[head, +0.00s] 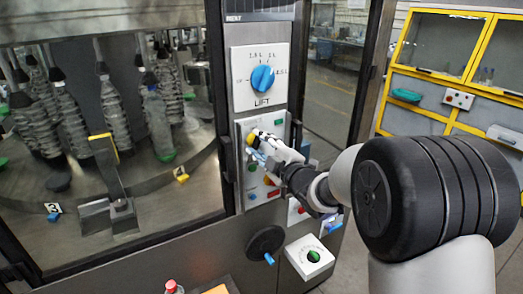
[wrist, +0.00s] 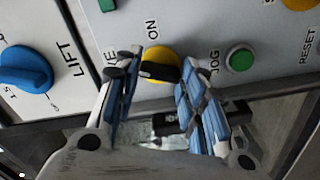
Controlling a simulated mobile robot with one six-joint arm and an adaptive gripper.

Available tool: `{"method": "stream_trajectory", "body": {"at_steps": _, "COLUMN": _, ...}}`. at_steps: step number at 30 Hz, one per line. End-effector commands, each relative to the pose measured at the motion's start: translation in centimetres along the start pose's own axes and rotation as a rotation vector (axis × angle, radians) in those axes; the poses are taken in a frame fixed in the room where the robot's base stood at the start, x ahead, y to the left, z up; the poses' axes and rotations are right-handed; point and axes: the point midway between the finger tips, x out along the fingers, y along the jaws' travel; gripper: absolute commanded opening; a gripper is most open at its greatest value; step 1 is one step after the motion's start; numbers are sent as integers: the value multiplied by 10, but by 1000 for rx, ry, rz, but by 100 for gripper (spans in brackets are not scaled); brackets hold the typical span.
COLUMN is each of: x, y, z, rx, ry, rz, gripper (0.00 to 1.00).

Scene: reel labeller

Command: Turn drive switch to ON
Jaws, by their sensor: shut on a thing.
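The drive switch is a yellow disc with a black bar handle (wrist: 160,70) in the wrist view. The word ON is printed just above it in that picture, and a partly hidden label ending in "VE" is at its left. The handle lies roughly left to right in the picture, across the direction of ON. My gripper (wrist: 158,76) has its blue-padded fingers at either side of the handle and is shut on it. In the head view my gripper (head: 259,146) is at the panel (head: 249,203), and its fingers hide most of the switch.
A green JOG button (wrist: 240,59) sits right of the switch in the wrist view. The blue LIFT dial (head: 263,79) is above it on the machine. A black handwheel (head: 265,243) and a white box with a green knob (head: 313,256) are below. Glass with bottles is left.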

Motion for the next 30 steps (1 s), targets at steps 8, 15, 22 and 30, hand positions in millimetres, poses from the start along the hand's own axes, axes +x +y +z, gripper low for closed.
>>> {"method": "stream_trajectory", "body": {"at_steps": 8, "x": 0, "y": 0, "z": 0, "rx": 263, "ry": 1, "rz": 1, "gripper": 14}}
{"method": "stream_trajectory", "body": {"at_steps": 15, "x": 0, "y": 1, "z": 0, "rx": 491, "ry": 1, "rz": 0, "gripper": 14}}
{"method": "stream_trajectory", "body": {"at_steps": 22, "x": 0, "y": 1, "z": -1, "rx": 709, "ry": 1, "rz": 0, "gripper": 14}}
{"method": "stream_trajectory", "body": {"at_steps": 30, "x": 0, "y": 1, "z": -1, "rx": 933, "ry": 0, "rz": 0, "gripper": 14}}
